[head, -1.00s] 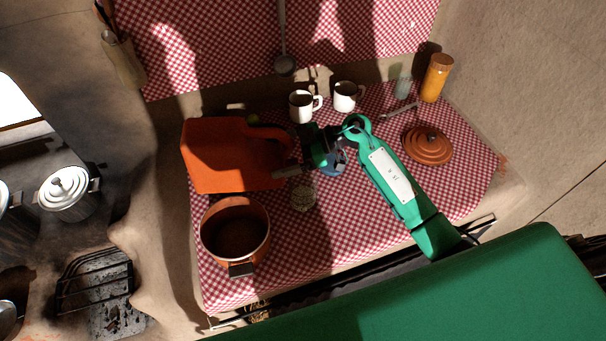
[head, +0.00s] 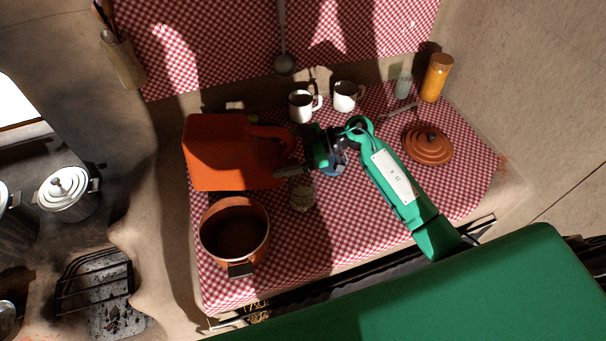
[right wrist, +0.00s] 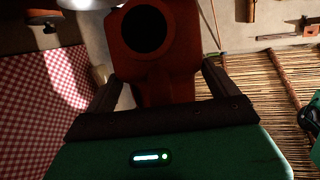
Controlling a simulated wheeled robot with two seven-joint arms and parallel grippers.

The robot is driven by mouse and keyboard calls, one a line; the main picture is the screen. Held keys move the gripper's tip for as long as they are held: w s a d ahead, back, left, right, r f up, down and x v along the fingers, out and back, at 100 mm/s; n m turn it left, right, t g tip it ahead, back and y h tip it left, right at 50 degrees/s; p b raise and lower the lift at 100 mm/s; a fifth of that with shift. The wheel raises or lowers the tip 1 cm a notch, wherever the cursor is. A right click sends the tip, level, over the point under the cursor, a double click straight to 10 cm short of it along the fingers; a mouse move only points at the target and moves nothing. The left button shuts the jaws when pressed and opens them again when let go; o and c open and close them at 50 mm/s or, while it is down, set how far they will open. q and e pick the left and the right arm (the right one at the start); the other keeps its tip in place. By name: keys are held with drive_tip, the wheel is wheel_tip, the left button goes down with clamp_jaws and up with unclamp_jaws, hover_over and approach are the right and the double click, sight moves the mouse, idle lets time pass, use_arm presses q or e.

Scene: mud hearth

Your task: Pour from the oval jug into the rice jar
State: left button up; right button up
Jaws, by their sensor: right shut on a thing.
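The orange oval jug (head: 225,160) is at the left of the cloth in the head view, its handle side towards my right gripper (head: 292,155). My right gripper is shut on the jug. In the right wrist view the orange jug (right wrist: 165,60) sits between the fingers, with a dark round opening facing the camera. The rice jar (head: 302,197), small and clear with pale contents, stands just below the gripper in the picture, right of the jug. I cannot tell the jug's exact tilt, and no stream shows. My left gripper is out of view.
An orange pot (head: 235,236) stands below the jug in the picture. Two white mugs (head: 301,106) (head: 346,96) stand behind the gripper. An orange lid (head: 428,144) and a yellow jar (head: 436,78) are at the right. The cloth (head: 345,225) is clear right of the rice jar.

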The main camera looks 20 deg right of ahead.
drive_tip(key=shift+s+a+r, duration=0.1)
drive_tip(key=shift+s, duration=0.05)
drive_tip(key=shift+d, duration=0.2)
drive_tip(key=shift+a, duration=0.15)
drive_tip(key=shift+d+f+y+b, duration=0.2)
drive_tip(key=shift+d+y+b, duration=0.05)
drive_tip(key=shift+y+b, duration=0.05)
drive_tip(key=shift+a, duration=0.15)
drive_tip(key=shift+d+f, duration=0.1)
drive_tip(key=shift+d, duration=0.1)
idle(0.4)
